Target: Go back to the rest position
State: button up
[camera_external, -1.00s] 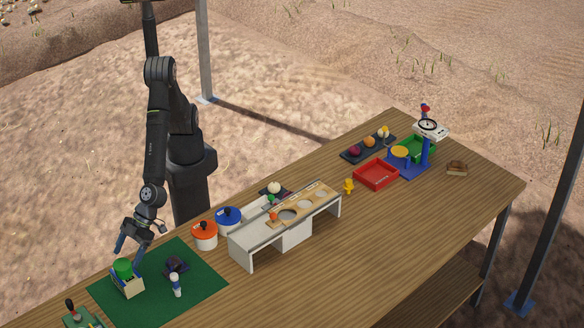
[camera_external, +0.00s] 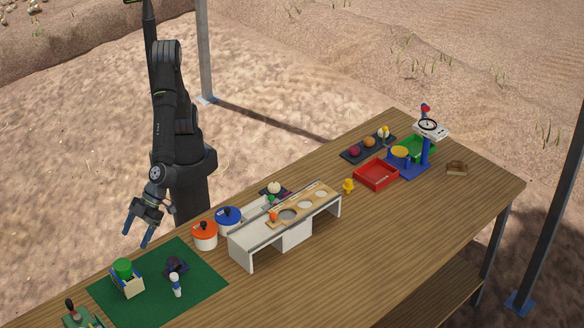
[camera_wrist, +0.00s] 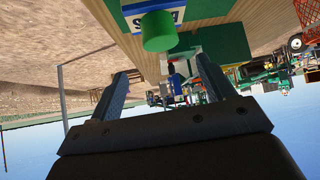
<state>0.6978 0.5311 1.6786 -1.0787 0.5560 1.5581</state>
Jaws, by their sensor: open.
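My gripper (camera_external: 139,233) hangs open and empty at the near-left side of the bench, above and behind the green mat (camera_external: 205,285). A green cylinder (camera_external: 123,268) stands in a small pale holder (camera_external: 128,286) on the mat, below and apart from my fingertips. In the wrist view my two fingers (camera_wrist: 165,95) are spread with nothing between them. The green cylinder also shows there beyond the fingers (camera_wrist: 158,32), in a tilted view with sky at the bottom.
On the mat are a dark object (camera_external: 176,266) and a small white-and-blue figure (camera_external: 176,285). An orange pot (camera_external: 205,236) and a blue pot (camera_external: 229,217) stand right of my gripper, beside a white rack (camera_external: 243,253). A red tray (camera_external: 376,175) lies farther right. The bench's front right is clear.

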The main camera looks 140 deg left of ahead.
aim_at(121, 265)
jog(key=x, duration=1.2)
jog(key=shift+f, duration=0.15)
jog(key=shift+r, duration=1)
